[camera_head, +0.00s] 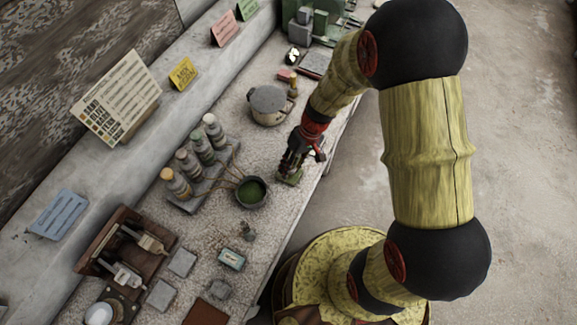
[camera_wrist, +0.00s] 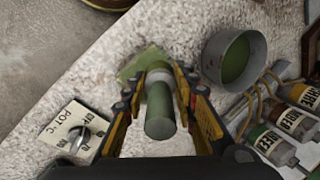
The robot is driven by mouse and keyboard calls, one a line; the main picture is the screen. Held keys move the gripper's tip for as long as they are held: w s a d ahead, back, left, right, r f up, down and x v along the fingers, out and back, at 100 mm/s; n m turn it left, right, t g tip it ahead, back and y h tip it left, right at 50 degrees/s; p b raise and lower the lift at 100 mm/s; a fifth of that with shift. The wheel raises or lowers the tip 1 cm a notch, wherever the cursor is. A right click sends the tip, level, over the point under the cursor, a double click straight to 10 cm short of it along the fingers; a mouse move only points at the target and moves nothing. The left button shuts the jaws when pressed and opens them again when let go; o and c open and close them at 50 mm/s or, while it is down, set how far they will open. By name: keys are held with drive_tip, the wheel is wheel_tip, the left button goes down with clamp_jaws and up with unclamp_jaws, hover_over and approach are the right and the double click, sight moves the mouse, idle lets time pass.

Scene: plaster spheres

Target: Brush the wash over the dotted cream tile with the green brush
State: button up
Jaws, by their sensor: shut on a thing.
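My gripper (camera_head: 292,165) is low over the bench near its front edge. In the wrist view my gripper (camera_wrist: 160,84) is shut on the green brush (camera_wrist: 159,118), whose round handle points up toward the camera. The brush's lower end is hidden by the fingers and handle. A flat green tile (camera_wrist: 139,65) lies directly under the brush; it also shows below my gripper in the head view (camera_head: 292,180). No cream or dots show on it, and I cannot tell whether the bristles touch it. The grey cup of green wash (camera_head: 262,203) stands beside it, also in the wrist view (camera_wrist: 215,78).
A rack of several bottles (camera_head: 188,166) stands left of the cup. A lidded pot (camera_head: 268,105) is behind my gripper. A labelled plate with a knob (camera_wrist: 64,124) is close by. Grey tiles (camera_head: 182,262) and a wooden stand (camera_head: 128,237) are toward the front left.

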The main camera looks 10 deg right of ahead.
drive_tip(key=shift+s+d+f, duration=0.1)
drive_tip(key=shift+s+d, duration=0.05)
drive_tip(key=shift+s, duration=0.05)
drive_tip(key=shift+w+a, duration=1.15)
drive_tip(key=shift+a, duration=0.3)
drive_tip(key=shift+s+d+b, duration=0.35)
drive_tip(key=shift+s+d, duration=0.2)
drive_tip(key=shift+d, duration=0.2)
drive_tip(key=shift+s+d, duration=0.6)
drive_tip(key=shift+d, duration=0.1)
drive_tip(key=shift+w+a+b, duration=0.4)
drive_tip(key=shift+w+a, duration=0.8)
drive_tip(key=shift+a, duration=0.3)
drive_tip(key=shift+s+d+r+p, duration=0.4)
drive_tip(key=shift+s+d+r, duration=0.2)
drive_tip(key=shift+d+r, duration=0.25)
drive_tip(key=shift+a, duration=0.1)
